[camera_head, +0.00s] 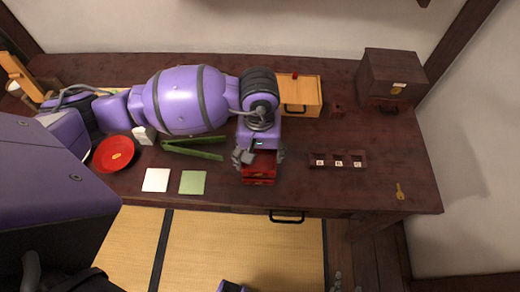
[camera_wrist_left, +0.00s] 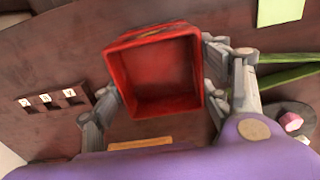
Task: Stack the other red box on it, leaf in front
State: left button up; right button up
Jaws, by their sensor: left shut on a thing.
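My left gripper (camera_head: 259,158) is shut on a red box (camera_head: 262,160), one finger on each side, near the table's front edge. In the left wrist view the red box (camera_wrist_left: 165,78) is open and empty inside, between the fingers. Its far wall in that view has a faint gold mark on the rim. Another red box (camera_head: 258,182) shows directly below the held one in the head view. I cannot tell if the two touch. Grey fingertips of my right gripper (camera_head: 347,281) show at the bottom edge; its opening is unclear.
A red round plate (camera_head: 114,153), white square (camera_head: 156,180), green square (camera_head: 192,182) and green tongs (camera_head: 195,150) lie left. A dark three-slot holder (camera_head: 338,168) and gold key (camera_head: 399,192) lie right. A wooden box (camera_head: 301,93) and dark chest (camera_head: 391,77) stand behind.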

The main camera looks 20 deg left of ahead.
jog(key=shift+r, duration=0.1)
jog(key=shift+s+f, duration=0.2)
jog(key=shift+s, duration=0.05)
dwell(0.5)
pick_arm(q)
jog(key=shift+f+b, duration=0.65)
jog(key=shift+f, duration=0.15)
pick_arm(e)
jog(key=shift+s+f, duration=0.3)
jog(key=shift+f, duration=0.45)
pick_arm(q)
jog(key=o, duration=1.3)
jog(key=shift+c, duration=0.2)
pick_arm(e)
jog(key=shift+s, duration=0.2)
pick_arm(q)
jog(key=shift+r, duration=0.15)
notch_tip(320, 180, up, 12)
pick_arm(e)
jog(key=shift+w, duration=0.1)
